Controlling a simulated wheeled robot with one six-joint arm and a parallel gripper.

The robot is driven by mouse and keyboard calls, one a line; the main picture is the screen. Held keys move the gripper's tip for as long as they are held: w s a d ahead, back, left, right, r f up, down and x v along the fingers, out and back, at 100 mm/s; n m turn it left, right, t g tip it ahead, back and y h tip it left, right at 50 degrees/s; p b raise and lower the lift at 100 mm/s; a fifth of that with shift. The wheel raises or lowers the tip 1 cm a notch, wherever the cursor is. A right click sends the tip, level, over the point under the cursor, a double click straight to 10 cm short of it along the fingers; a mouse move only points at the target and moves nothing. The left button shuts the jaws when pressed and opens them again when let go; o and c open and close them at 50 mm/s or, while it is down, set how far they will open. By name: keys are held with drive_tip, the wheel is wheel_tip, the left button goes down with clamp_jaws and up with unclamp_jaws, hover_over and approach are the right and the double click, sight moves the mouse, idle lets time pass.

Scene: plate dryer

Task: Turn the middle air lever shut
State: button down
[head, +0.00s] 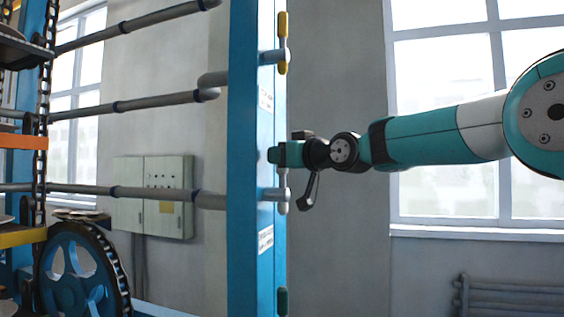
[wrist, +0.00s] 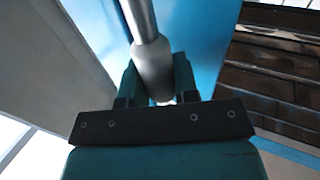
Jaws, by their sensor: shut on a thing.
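The middle air lever (head: 283,207) is on the blue post in the head view, at the end of a short grey stub. It stands about upright, its pale lower end showing below the stub. My gripper (head: 275,154) comes from the right and is at the lever's upper end, which it hides in that view. In the wrist view a grey rounded handle (wrist: 152,66) lies between the two teal fingers of my gripper (wrist: 157,82). The fingers are shut on it.
The blue post (head: 246,120) carries a yellow lever (head: 283,25) above and a green one (head: 282,301) below. Grey pipes (head: 150,106) run left from the post. A grey cabinet (head: 153,195) hangs on the wall behind. Open room lies below my arm.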

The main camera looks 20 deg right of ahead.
drive_tip(key=s+n+b, duration=0.1)
drive_tip(key=n+b, duration=0.1)
drive_tip(key=b, duration=0.2)
drive_tip(key=s+a+f+n+t+y+b, duration=0.1)
drive_tip(key=n+b, duration=0.1)
drive_tip(key=b, duration=0.3)
drive_tip(key=s+a+f+n+y+b, duration=0.1)
drive_tip(key=b, duration=0.3)
drive_tip(key=shift+s+a+f+n+t+b, duration=0.2)
drive_tip(key=shift+a+f+n+t+b, duration=0.05)
drive_tip(key=shift+n+t+b, duration=0.15)
drive_tip(key=n+b, duration=0.1)
drive_tip(key=b, duration=0.1)
drive_tip(key=s+f+n+y+b, duration=0.1)
drive_tip(key=n+b, duration=0.1)
drive_tip(key=a+n+y+b, duration=0.1)
drive_tip(key=b, duration=0.2)
drive_tip(key=shift+s+a+f+n, duration=0.1)
drive_tip(key=shift+s+f+n, duration=0.2)
drive_tip(key=shift+s+a+f+n+g+y+b, duration=0.25)
drive_tip(key=shift+f+n+g+y+b, duration=0.5)
drive_tip(key=shift+n+y+b, duration=1)
drive_tip(key=shift+s+a+f+n+g+y+b, duration=0.2)
drive_tip(key=shift+s+f+n+g+y+b, duration=0.4)
drive_tip(key=shift+n+b, duration=1.3)
drive_tip(key=shift+s+a+f+n+g+y+b, duration=0.15)
drive_tip(key=shift+f+n+g+y+b, duration=0.75)
drive_tip(key=shift+n, duration=1.75)
drive_tip(key=shift+f+y, duration=0.2)
drive_tip(key=shift+y, duration=0.05)
